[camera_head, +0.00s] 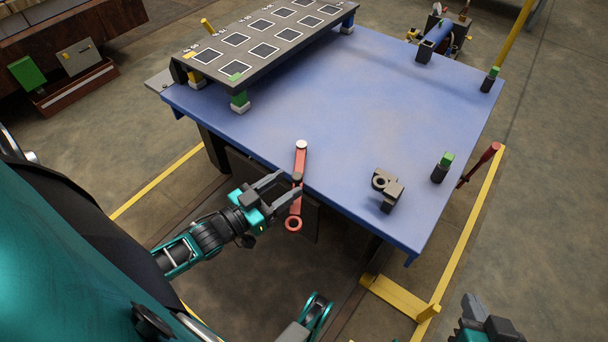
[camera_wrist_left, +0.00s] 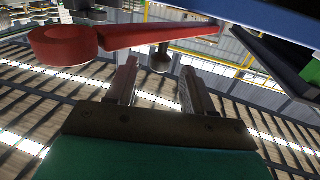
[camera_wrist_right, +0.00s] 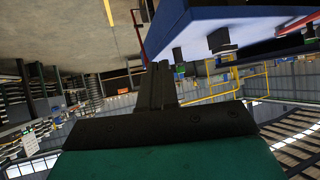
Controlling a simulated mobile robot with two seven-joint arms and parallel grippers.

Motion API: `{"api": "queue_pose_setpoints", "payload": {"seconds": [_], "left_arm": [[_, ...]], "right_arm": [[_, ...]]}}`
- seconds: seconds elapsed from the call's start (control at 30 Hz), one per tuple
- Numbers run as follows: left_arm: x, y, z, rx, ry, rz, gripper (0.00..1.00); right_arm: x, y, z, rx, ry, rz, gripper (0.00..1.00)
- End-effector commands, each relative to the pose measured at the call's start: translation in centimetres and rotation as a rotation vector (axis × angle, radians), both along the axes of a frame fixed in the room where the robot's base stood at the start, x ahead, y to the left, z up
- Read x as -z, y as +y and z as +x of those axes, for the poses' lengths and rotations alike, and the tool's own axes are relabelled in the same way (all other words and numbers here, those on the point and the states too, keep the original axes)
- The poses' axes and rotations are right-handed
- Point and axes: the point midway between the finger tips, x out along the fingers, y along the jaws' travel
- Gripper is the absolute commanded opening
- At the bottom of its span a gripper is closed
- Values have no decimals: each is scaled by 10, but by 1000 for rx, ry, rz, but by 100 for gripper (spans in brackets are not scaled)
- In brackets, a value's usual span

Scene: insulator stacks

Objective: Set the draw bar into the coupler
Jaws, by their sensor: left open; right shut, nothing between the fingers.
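The red draw bar (camera_head: 301,162) lies across the front edge of the blue table, with a pale round cap at its far end and a ring at its near end hanging out past the edge. The ring (camera_wrist_left: 63,45) and red shank show large in the left wrist view. My left gripper (camera_head: 288,183) is open beside the bar at the table edge. Its fingers (camera_wrist_left: 160,82) are apart, below the bar, with a dark round knob ahead. The dark grey coupler (camera_head: 393,193), a block with a ringed eye, stands at the front right. My right gripper (camera_wrist_right: 157,85) is shut and empty, off the table.
The blue table (camera_head: 350,110) is clear in the middle. A dark raised panel (camera_head: 265,50) on legs stands at the back left. A green-topped dark post (camera_head: 442,167) stands right of the coupler, and another (camera_head: 490,80) is at the back right corner.

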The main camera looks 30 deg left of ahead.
Motion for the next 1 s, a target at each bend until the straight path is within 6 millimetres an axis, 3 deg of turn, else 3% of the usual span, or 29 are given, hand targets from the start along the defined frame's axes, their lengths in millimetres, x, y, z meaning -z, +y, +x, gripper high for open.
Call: {"api": "queue_pose_setpoints", "payload": {"seconds": [0.1, 0.3, 0.73, 1.0], "left_arm": [[2, -7, 24, 0, -3, -1, 52], [1, -15, 50, -1, -1, 0, 52], [0, -18, 59, -1, 2, 0, 52], [1, -18, 58, -1, 2, 0, 26]], "right_arm": [[7, 2, -1, -4, 9, 3, 0], [4, 7, 3, -11, -5, 14, 0], [2, 8, 5, -13, -8, 15, 0], [2, 7, 6, -10, -9, 14, 0]]}}
